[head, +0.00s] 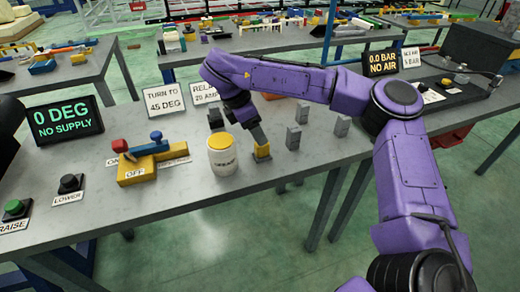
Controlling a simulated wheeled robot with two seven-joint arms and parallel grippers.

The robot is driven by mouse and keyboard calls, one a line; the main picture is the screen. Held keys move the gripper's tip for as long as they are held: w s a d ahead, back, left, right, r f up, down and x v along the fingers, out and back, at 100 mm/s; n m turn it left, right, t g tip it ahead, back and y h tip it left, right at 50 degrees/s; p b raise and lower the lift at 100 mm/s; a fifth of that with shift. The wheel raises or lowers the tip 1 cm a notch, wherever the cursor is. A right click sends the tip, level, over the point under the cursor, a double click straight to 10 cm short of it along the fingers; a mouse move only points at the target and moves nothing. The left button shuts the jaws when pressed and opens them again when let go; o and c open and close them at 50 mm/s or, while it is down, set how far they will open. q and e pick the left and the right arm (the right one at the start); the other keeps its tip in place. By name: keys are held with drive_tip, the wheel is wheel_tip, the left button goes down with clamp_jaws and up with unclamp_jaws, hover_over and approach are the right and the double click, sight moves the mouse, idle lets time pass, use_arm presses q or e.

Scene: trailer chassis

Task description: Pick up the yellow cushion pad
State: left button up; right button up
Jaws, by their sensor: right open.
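A small yellow pad (262,151) sits low on the grey bench, just right of a white jar with a yellow lid (222,157). My purple right arm reaches in from the right, and its gripper (258,140) points down directly over the yellow pad. The gripper is open, and its grey finger end covers part of the pad's top. I cannot tell whether the fingers touch the pad. My left gripper is not in view.
Several grey blocks (293,137) stand right of the pad. A yellow lever box (152,167) with red and blue handles stands left of the jar. Signs (165,99) stand behind. The bench (190,196) is clear along its front edge.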

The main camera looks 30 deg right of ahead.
sight(262, 150)
drive_tip(key=x, duration=0.2)
drive_tip(key=p+x, duration=0.1)
drive_tip(key=x, duration=0.3)
drive_tip(key=shift+w+a+f+p, duration=0.1)
drive_tip(key=shift+w+a+p, duration=0.2)
drive_tip(key=shift+p, duration=0.1)
drive_tip(key=shift+s+d+f, duration=0.2)
drive_tip(key=shift+d+f, duration=0.05)
drive_tip(key=shift+d, duration=0.05)
drive_tip(key=shift+a, duration=0.1)
drive_tip(key=c, duration=0.5)
clamp_jaws()
drive_tip(key=shift+r, duration=0.1)
